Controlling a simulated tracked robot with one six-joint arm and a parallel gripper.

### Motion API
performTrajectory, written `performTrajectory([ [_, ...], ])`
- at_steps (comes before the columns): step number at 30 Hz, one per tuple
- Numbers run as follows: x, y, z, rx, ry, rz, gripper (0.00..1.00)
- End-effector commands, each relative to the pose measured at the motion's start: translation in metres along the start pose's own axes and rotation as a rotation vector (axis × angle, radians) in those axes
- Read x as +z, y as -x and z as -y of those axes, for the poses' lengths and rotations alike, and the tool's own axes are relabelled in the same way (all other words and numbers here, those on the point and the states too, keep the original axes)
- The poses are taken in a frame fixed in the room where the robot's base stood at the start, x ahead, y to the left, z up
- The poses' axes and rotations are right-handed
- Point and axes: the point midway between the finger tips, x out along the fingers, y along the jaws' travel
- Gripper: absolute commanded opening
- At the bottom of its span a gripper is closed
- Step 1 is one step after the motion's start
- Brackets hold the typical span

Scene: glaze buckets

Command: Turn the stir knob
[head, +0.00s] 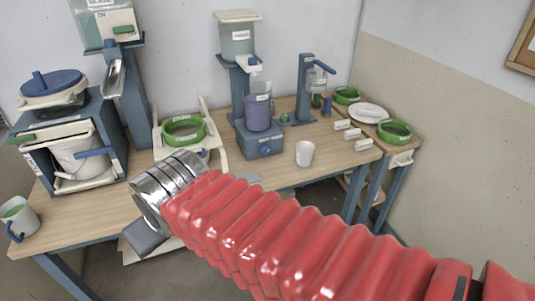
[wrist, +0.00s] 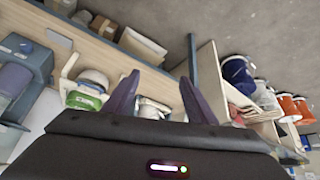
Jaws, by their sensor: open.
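No label that I can read marks the stir knob. Small green knobs show in the head view: one (head: 285,117) at the right of the middle blue dispenser stand, one (head: 123,29) on the upper left tank, and one (head: 22,139) at the left bucket station. I cannot tell which is the stir knob.
The middle stand (head: 262,145) holds a violet container (head: 258,114). A white cup (head: 304,153) stands right of it on the wooden bench (head: 230,183). Green rings (head: 394,131) and a white plate (head: 369,113) lie at the right. A blue bucket (wrist: 237,70) shows beyond my fingers.

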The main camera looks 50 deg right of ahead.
Motion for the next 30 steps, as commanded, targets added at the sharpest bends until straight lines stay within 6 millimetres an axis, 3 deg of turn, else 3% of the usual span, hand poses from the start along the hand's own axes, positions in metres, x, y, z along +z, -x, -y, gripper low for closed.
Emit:
performTrajectory([
  [6,-0.046,-0.036,-0.045,0.086,-0.033,-0.08,0.51],
  [15,-0.098,-0.086,-0.119,0.197,-0.05,-0.202,0.51],
  [24,-0.127,-0.136,-0.197,0.277,-0.05,-0.314,0.51],
  [30,-0.133,-0.165,-0.253,0.34,-0.049,-0.39,0.51],
])
